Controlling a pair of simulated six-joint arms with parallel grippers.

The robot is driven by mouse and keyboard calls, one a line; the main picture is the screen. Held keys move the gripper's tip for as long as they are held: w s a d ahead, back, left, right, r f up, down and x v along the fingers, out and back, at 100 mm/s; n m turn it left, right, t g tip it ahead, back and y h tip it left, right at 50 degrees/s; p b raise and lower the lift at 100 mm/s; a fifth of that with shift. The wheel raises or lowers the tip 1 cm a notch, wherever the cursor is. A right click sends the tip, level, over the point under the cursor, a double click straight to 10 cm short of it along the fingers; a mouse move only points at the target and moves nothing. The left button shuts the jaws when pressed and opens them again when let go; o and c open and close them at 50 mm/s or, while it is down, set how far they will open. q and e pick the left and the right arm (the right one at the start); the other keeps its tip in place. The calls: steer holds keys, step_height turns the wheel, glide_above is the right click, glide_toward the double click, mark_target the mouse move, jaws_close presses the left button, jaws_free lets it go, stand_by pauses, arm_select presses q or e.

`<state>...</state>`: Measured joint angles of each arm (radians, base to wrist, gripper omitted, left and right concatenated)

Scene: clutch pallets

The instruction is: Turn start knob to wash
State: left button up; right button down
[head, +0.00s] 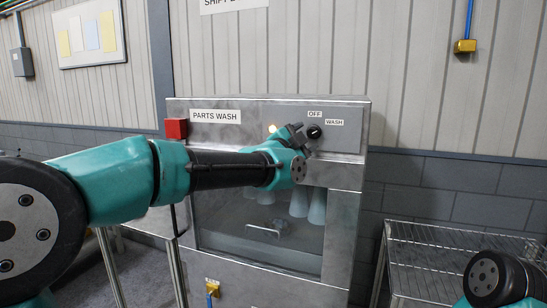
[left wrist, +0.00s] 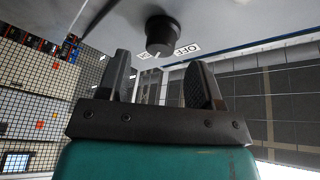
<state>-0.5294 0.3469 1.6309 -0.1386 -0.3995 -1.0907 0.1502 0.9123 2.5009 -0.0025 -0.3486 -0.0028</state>
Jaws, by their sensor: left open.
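The start knob (head: 314,132) is a small black knob on the upper front panel of the steel parts washer (head: 348,170). Labels reading OFF (head: 315,114) and WASH (head: 334,122) sit above it and to its upper right. In the left wrist view the knob (left wrist: 162,36) sticks out from the panel, beyond and between the two fingers. My left gripper (head: 301,137) is open and empty just left of the knob, apart from it as far as I can tell. Its fingers show in the left wrist view (left wrist: 160,80). My right gripper is not in view; part of my right arm shows at the lower right.
A red box (head: 176,129) is on the washer's upper left corner, and a lit lamp (head: 272,128) is left of the knob. The washer's window (head: 255,243) has a handle. A wire rack (head: 440,255) stands to the right.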

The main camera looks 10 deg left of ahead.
arm_select(q)
steer(key=v, duration=1.3)
steer(key=shift+s+a, duration=0.15)
steer(key=shift+s, duration=0.15)
steer(key=shift+f, duration=0.1)
steer(key=w+a+f+n+g+y, duration=0.1)
steer(key=a+f+n+g+y, duration=0.15)
steer(key=f, duration=1.15)
steer(key=w+a+f+n+g+y, duration=0.15)
steer(key=f+n, duration=0.25)
steer(key=f, duration=1)
steer(key=a+f+n+g+y, duration=0.1)
steer(key=a+f+n+g, duration=0.15)
steer(key=f, duration=1.15)
steer(key=s+a+f+n+g, duration=0.2)
steer(key=s+f+n+g, duration=0.1)
steer(key=s+f, duration=0.5)
steer(key=s+a+f+n+g+y, duration=0.1)
steer(key=s+a+f+n+g, duration=0.1)
steer(key=s+f, duration=0.6)
steer(key=s+a+f+n+g, duration=0.2)
steer(key=s+f+n+g, duration=0.2)
steer(key=s+f, duration=0.4)
step_height(320, 180, down, 4)
steer(key=shift+a+f+n+g+y, duration=0.15)
steer(key=shift+a+n+g+y, duration=0.2)
steer(key=shift+n+y, duration=0.05)
